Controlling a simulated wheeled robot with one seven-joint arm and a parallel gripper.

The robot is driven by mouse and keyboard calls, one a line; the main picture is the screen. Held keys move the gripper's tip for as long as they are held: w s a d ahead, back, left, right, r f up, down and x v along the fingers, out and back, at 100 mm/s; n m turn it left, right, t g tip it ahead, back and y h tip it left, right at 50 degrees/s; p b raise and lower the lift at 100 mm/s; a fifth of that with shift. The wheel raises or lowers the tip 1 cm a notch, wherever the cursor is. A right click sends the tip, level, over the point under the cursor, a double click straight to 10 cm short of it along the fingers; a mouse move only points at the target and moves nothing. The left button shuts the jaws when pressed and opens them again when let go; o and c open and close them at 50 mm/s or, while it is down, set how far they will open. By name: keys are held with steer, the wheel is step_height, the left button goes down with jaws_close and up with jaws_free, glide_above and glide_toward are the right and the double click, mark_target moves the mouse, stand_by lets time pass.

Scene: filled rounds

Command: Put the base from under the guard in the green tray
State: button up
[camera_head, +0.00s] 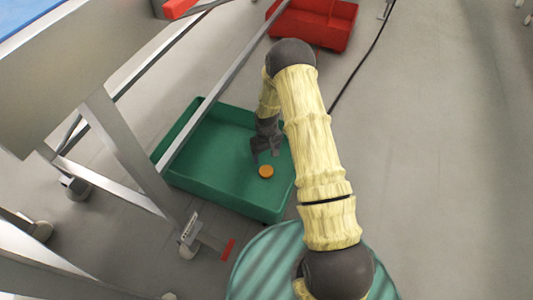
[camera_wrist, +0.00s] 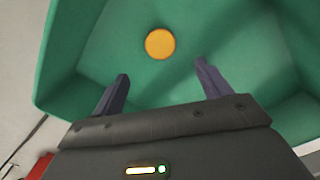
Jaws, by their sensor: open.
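The green tray (camera_head: 215,190) stands on the floor below my arm, partly behind a metal leg of the frame at left. A small round orange-yellow disc (camera_head: 266,171), which seems to be the base, lies flat on the tray floor. In the wrist view the disc (camera_wrist: 160,44) lies just beyond my fingertips, with green tray floor around it. My gripper (camera_head: 262,154) is over the tray, open and empty. Its two dark fingers stand apart in the wrist view (camera_wrist: 162,70), and the disc is not between them. I cannot make out a guard.
A red bin (camera_head: 318,22) stands on the floor behind the tray, with a black cable (camera_head: 362,72) to its right. A metal frame on castors (camera_head: 120,150) fills the left side. Open grey floor (camera_head: 450,150) lies to the right.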

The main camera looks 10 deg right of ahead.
stand_by(0.4)
steer(key=s+r+m+t, duration=0.1)
steer(key=s+r, duration=0.5)
steer(key=r, duration=0.7)
steer(key=s+r+m+t, duration=0.1)
steer(key=s+r, duration=0.5)
steer(key=r, duration=0.7)
steer(key=s+r+m, duration=0.1)
steer(key=s+r, duration=0.3)
steer(key=s, duration=0.4)
steer(key=shift+s+r+m+t, duration=0.3)
steer(key=shift+s, duration=0.1)
steer(key=w+r+p+v, duration=0.1)
steer(key=w+p+v, duration=0.3)
steer(key=p+v, duration=1.3)
steer(key=w+p+v, duration=0.4)
steer(key=p+v, duration=1.4)
steer(key=p, duration=0.1)
steer(key=w+r+p+v, duration=0.1)
steer(key=w+p+v, duration=0.2)
steer(key=p+v, duration=1.4)
steer(key=shift+w+r+p, duration=0.4)
steer(key=shift+r+p, duration=0.05)
steer(key=shift+r, duration=0.15)
